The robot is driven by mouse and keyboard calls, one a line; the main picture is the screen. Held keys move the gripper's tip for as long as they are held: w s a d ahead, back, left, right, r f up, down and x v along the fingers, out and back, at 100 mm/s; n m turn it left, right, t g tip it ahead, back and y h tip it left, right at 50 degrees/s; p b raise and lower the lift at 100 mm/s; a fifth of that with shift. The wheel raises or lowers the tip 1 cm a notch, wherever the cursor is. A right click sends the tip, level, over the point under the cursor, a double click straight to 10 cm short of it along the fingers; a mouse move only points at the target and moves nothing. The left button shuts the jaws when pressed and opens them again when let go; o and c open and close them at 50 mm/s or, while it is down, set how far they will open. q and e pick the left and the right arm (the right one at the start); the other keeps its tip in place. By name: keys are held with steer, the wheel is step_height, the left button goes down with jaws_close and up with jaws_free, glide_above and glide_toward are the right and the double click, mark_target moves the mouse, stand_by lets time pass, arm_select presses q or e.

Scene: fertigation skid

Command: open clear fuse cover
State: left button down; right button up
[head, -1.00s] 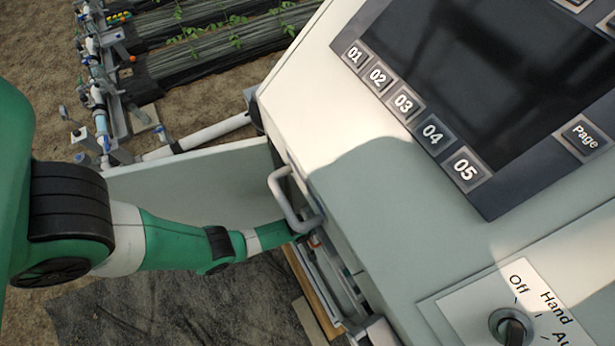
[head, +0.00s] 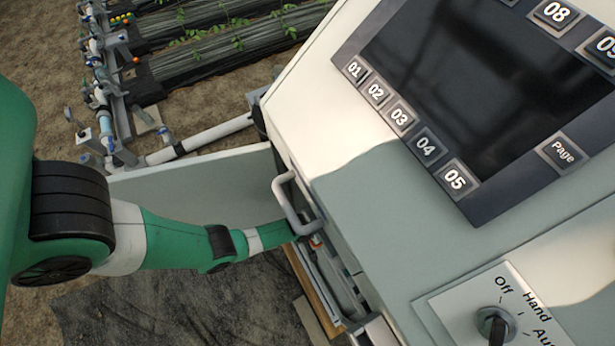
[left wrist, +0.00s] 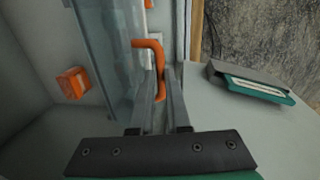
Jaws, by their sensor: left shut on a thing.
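The clear fuse cover (left wrist: 100,45) is a transparent panel in the left wrist view, standing at a slant inside a grey cabinet. An orange hooked handle (left wrist: 149,44) is at its right edge. My left gripper (left wrist: 162,78) is shut on this orange handle, with its fingers on either side of the handle's lower part. In the head view my left arm reaches into the cabinet's open side, and the gripper is hidden there. The fuses behind the cover cannot be made out. My right gripper is in neither view.
The cabinet door (head: 200,185) stands open at left. A grey bar handle (head: 288,203) is close above my left forearm. A control panel with a screen (head: 470,75) and a selector switch (head: 497,325) is at right. An orange block (left wrist: 72,84) is on the inner wall.

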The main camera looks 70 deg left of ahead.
arm_select(q)
steer(key=shift+w+r+p, duration=0.25)
steer(key=shift+r, duration=0.25)
steer(key=shift+w+r+p, duration=0.2)
steer(key=shift+w+r, duration=0.05)
steer(key=shift+r, duration=0.2)
steer(key=shift+w+a+r+p, duration=0.15)
steer(key=shift+w+r+p, duration=0.4)
steer(key=shift+r, duration=0.3)
steer(key=c, duration=1.2)
jaws_free()
steer(key=shift+w, duration=0.15)
steer(key=shift+o, duration=1.4)
steer(key=shift+w+a, duration=0.1)
steer(key=shift+w, duration=0.15)
steer(key=shift+o, duration=0.2)
steer(key=shift+s, duration=0.1)
